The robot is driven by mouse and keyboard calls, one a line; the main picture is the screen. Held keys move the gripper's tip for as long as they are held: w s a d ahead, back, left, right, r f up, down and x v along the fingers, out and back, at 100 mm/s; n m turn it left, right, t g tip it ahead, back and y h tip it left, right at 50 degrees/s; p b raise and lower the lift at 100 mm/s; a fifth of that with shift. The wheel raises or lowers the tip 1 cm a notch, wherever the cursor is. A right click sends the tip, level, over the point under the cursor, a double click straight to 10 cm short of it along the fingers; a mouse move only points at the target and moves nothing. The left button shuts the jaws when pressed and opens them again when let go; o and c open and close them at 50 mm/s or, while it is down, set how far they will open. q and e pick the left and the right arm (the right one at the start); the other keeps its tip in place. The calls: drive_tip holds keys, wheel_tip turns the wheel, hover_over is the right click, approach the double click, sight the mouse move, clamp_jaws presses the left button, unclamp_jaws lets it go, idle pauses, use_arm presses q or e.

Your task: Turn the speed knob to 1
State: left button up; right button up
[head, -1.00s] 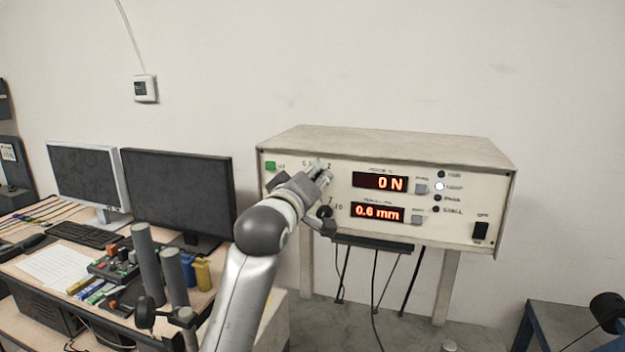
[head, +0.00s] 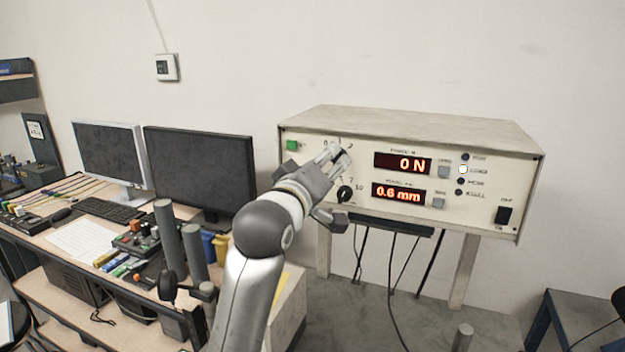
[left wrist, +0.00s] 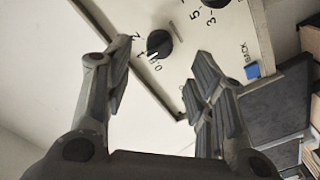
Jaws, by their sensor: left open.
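The control panel (head: 470,165) is a cream box with two red displays reading 0 N and 0.6 mm. In the left wrist view a black round knob (left wrist: 159,43) with the marks 0, 1 and 2 lies beyond the gap between my fingers; its white line seems to sit between 0 and 1. I cannot read its name label. My left gripper (head: 336,189) is open in front of the panel's left part, apart from the knob.
A second dark knob (left wrist: 226,3) near 5 and 3 and a blue button (left wrist: 253,71) marked BACK share the panel face. A green button (head: 292,145) and a black rocker switch (head: 503,215) sit at its ends. A desk with monitors (head: 200,175) stands at left.

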use_arm(q)
drive_tip(key=v, duration=0.6)
drive_tip(key=shift+s, duration=0.3)
